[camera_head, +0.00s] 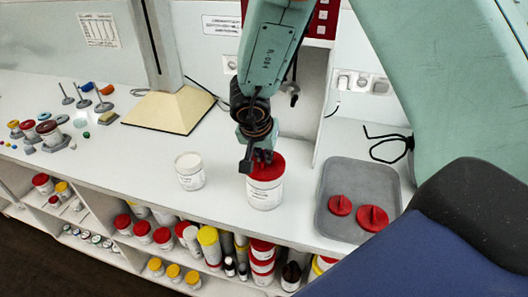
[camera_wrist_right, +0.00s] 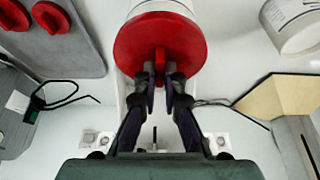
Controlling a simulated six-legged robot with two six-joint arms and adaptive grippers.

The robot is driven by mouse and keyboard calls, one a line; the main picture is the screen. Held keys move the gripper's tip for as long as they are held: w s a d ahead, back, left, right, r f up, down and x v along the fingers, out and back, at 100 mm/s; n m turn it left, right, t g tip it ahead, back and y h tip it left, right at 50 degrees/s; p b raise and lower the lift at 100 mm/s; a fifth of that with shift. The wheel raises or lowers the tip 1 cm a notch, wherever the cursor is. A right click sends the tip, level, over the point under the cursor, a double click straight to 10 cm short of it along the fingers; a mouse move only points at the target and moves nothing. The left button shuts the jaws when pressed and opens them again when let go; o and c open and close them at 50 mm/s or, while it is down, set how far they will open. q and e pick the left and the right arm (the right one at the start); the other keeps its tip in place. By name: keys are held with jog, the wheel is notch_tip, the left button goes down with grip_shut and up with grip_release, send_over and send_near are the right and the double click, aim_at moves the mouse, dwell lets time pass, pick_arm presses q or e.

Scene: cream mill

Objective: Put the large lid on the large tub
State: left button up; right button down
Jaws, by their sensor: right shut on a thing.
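The large red lid (camera_head: 270,172) is at the top of the large white tub (camera_head: 265,194), which stands upright on the counter. I cannot tell whether the lid is fully seated or just above the rim. My right gripper (camera_head: 262,155) points down from above and hides part of the lid. In the right wrist view, my right gripper (camera_wrist_right: 161,82) is shut on the upright grip of the large lid (camera_wrist_right: 140,45). The tub (camera_wrist_right: 160,6) shows just beyond the lid's edge. My left gripper is not in view.
A smaller white tub (camera_head: 190,172) without a red lid stands left of the large tub. A grey tray (camera_head: 334,211) to the right holds two smaller red lids (camera_head: 373,217). A cream stand base (camera_head: 168,110) is behind. Shelves below hold several jars.

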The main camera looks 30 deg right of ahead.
jog(key=shift+w+f, duration=0.15)
jog(key=shift+p, duration=0.3)
dwell(0.3)
jog(key=shift+d, duration=0.15)
dwell(0.5)
jog(key=shift+f+p, duration=0.2)
jog(key=shift+p, duration=0.25)
dwell(0.5)
jog(key=shift+f+p, duration=0.35)
jog(key=shift+p, duration=0.25)
dwell(0.6)
